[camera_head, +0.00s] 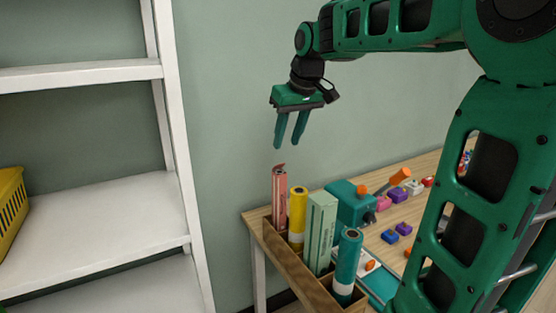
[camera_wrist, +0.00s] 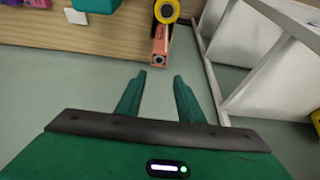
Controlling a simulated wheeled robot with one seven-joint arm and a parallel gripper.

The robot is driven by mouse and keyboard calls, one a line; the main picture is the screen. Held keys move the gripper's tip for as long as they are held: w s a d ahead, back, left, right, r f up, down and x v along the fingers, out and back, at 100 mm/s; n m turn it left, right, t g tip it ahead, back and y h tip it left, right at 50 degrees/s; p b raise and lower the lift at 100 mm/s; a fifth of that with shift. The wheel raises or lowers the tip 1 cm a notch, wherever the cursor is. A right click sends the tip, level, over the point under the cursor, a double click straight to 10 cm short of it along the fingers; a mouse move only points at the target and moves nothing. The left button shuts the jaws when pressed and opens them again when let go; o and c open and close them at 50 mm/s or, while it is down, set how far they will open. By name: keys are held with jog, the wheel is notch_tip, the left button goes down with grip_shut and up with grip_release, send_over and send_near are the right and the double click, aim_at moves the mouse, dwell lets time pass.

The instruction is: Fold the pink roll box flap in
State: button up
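The pink roll box (camera_head: 279,205) stands upright at the far left end of a wooden holder (camera_head: 299,272). Its flap (camera_head: 279,168) sticks up and out at the top. In the wrist view the pink box (camera_wrist: 160,47) shows end-on, just beyond my fingertips. My gripper (camera_head: 287,145) hangs above the pink box, pointing down, with its two green fingers apart and nothing between them. In the wrist view the gripper (camera_wrist: 159,78) is also open and empty, apart from the box.
The holder also carries a yellow roll (camera_head: 298,215), a pale green box (camera_head: 320,232) and a teal roll (camera_head: 346,262). A teal machine (camera_head: 350,203) and several small coloured blocks lie on the table behind. White shelves (camera_head: 95,215) with a yellow basket (camera_head: 10,208) stand at left.

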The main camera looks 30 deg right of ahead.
aim_at(279, 166)
jog(key=x, duration=0.8)
jog(key=shift+d+f, duration=0.15)
jog(key=shift+f, duration=0.1)
